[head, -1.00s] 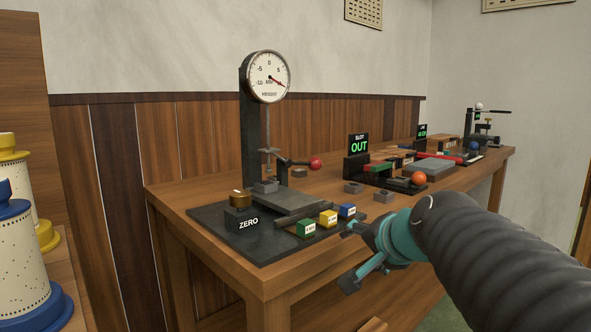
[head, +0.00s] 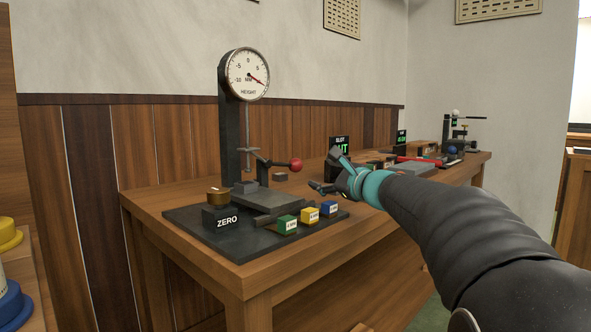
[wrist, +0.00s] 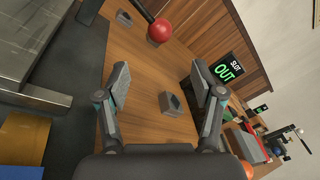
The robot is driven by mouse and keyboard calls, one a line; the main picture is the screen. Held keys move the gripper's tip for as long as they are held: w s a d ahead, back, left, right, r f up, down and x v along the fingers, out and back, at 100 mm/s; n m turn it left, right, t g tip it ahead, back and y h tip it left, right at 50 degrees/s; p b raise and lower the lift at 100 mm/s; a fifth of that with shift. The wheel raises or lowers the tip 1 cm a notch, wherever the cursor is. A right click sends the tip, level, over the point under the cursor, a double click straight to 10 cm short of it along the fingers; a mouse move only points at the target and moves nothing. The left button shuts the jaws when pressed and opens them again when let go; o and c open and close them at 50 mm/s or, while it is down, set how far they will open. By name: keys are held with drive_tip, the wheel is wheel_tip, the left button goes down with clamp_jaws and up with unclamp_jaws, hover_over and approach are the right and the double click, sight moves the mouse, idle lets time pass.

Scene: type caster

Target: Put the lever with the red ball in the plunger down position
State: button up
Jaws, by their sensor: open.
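The lever with the red ball (head: 295,164) sticks out to the right from the height gauge stand, below the round dial (head: 247,74). A thin vertical plunger rod (head: 248,146) stands above a small grey block on the stand's plate. My gripper (head: 328,173) is open and empty, to the right of the red ball and apart from it. In the wrist view the red ball (wrist: 159,31) shows at the top, beyond and between my open fingers (wrist: 163,85). The lever's pivot is outside the wrist view.
A grey block (wrist: 174,103) lies on the table below my fingers. A SLOT OUT display (wrist: 227,67) stands to the right.

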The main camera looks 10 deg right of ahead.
sight(300, 167)
drive_tip(key=p+x, duration=0.2)
drive_tip(key=x, duration=1.1)
drive_tip(key=shift+w+a+p, duration=0.2)
drive_tip(key=shift+w+p, duration=0.1)
clamp_jaws()
